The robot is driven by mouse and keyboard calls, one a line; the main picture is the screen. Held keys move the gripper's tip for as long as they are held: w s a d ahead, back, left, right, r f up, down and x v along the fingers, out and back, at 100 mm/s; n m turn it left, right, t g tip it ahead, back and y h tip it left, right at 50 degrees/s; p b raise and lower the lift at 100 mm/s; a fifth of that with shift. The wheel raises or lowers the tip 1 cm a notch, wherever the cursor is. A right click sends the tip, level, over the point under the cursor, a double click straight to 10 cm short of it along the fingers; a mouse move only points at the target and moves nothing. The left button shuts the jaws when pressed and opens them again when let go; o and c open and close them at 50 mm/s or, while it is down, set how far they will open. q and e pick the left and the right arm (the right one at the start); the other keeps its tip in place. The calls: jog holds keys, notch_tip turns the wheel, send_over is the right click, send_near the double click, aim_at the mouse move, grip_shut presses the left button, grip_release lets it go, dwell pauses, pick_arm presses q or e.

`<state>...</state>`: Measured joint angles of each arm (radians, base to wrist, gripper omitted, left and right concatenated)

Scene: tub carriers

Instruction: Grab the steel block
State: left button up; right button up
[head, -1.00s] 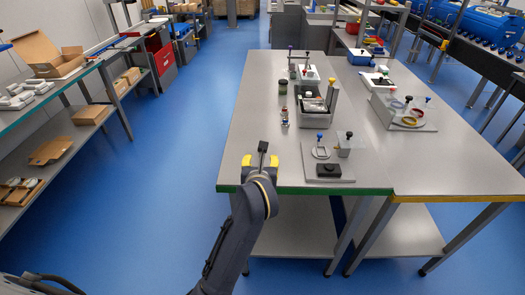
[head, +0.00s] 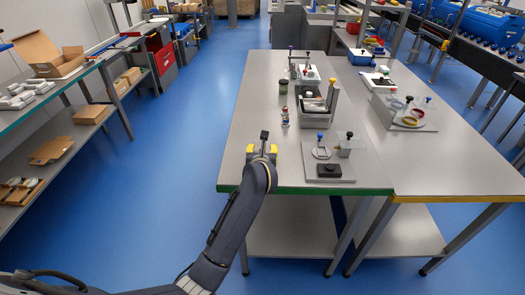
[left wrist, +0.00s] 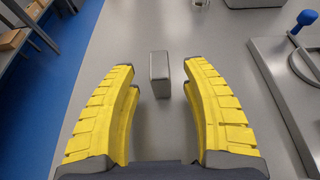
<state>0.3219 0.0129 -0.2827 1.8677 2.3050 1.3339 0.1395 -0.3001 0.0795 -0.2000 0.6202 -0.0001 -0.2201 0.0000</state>
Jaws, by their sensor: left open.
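The steel block (left wrist: 160,76) is a small grey upright block standing on the grey table top in the left wrist view. The fingers are spread and hold nothing. My right gripper does not show.
The table (head: 255,105) has a green front edge. Right of my gripper is a plate (head: 345,172) with a blue-knobbed post and a black block. Beyond stand small bottles (head: 285,117) and a grey tub (head: 313,105). Blue floor lies left.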

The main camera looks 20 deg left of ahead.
pick_arm(q)
jog(key=shift+x, duration=1.3)
grip_shut()
